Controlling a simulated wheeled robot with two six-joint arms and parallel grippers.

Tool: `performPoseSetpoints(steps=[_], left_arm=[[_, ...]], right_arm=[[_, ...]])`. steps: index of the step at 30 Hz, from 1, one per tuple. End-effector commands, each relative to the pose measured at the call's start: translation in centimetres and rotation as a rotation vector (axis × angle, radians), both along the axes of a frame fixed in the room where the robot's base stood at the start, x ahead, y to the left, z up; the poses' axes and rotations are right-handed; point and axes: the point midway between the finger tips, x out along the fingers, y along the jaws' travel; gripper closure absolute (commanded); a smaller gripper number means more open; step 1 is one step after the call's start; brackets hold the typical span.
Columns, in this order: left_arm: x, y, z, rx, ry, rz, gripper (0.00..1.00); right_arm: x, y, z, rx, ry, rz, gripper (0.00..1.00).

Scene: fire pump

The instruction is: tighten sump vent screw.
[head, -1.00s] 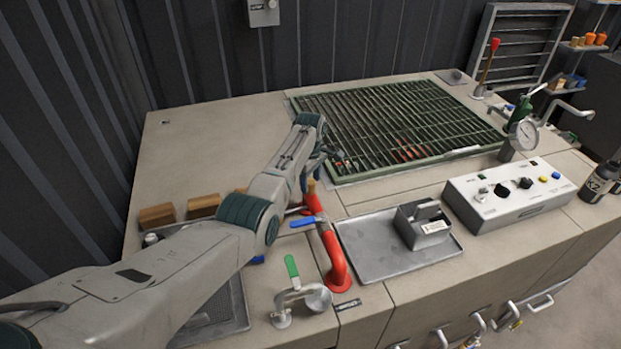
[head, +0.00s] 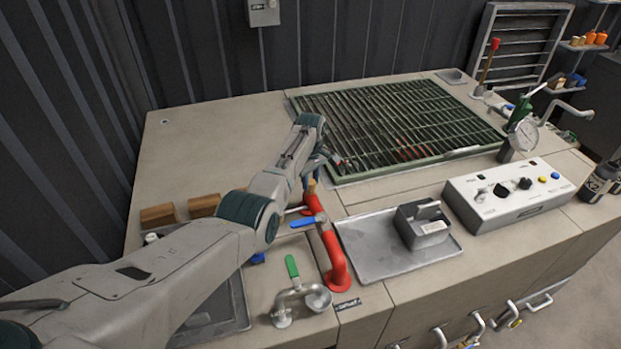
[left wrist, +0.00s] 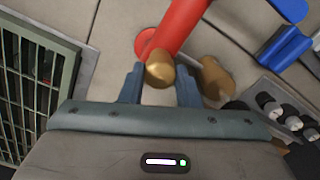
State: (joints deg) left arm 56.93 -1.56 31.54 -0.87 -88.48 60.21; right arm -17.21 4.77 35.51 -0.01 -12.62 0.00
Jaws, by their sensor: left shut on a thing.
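The sump vent screw appears as a rounded brass head (left wrist: 160,72) at the end of a red pipe (left wrist: 183,28) in the left wrist view. My left gripper (left wrist: 160,88) has its two blue-grey fingers on either side of the brass head and is shut on it. In the head view the red pipe (head: 332,255) rises from the bench top, and my left gripper (head: 316,168) is at its far end, with the brass head mostly hidden by the fingers and arm. My right gripper is not in view.
A green-framed grating (head: 400,120) lies just beyond the gripper. A blue lever (head: 308,222) and a green-handled valve (head: 292,268) stand close to my arm. A grey tray (head: 375,255) and a white control box (head: 510,195) are to the right. The bench's back left is clear.

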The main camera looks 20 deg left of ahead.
Motion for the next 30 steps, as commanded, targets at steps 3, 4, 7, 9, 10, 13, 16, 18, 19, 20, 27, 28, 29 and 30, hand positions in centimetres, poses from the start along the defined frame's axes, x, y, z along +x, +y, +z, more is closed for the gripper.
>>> performPoseSetpoints(steps=[3, 4, 7, 9, 10, 13, 16, 18, 19, 20, 27, 28, 29, 30], left_arm=[[0.0, 0.0, 0.2, -0.001, 0.001, -0.106, 0.93], [0.0, 0.0, 0.2, -0.001, 0.001, -0.134, 0.93], [0.0, 0.0, 0.2, -0.001, -0.001, -0.23, 0.93], [0.0, 0.0, 0.2, -0.001, 0.001, -0.296, 0.93], [0.0, 0.0, 0.2, -0.001, 0.001, -0.325, 0.93], [0.0, 0.0, 0.2, -0.001, 0.001, -0.42, 0.93], [0.0, 0.0, 0.2, -0.002, 0.0, -0.515, 0.93], [0.0, 0.0, 0.2, -0.001, -0.001, -0.581, 0.93], [0.0, 0.0, 0.2, -0.001, -0.001, -0.61, 0.93], [0.0, 0.0, 0.2, -0.001, -0.001, -0.639, 0.93], [0.0, 0.0, 0.2, -0.002, 0.0, -0.866, 0.93], [0.0, 0.0, 0.2, -0.002, 0.0, -0.894, 0.93], [0.0, 0.0, 0.2, -0.001, -0.001, -0.923, 0.93], [0.0, 0.0, 0.2, -0.001, -0.001, -0.961, 0.93]], right_arm=[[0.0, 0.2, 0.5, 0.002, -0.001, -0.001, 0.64], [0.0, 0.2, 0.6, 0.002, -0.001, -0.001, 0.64], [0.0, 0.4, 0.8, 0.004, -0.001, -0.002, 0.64], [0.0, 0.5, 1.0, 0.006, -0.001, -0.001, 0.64], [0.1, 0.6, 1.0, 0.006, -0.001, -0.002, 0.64], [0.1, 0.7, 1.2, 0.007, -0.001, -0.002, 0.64], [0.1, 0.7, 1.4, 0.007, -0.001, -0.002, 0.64], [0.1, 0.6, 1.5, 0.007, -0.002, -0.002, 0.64], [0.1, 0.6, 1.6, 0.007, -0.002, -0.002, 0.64], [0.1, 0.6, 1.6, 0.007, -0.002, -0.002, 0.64], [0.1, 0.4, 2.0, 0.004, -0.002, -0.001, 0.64], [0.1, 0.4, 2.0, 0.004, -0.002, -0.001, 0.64], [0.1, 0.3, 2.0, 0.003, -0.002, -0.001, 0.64], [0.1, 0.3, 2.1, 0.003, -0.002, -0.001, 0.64]])
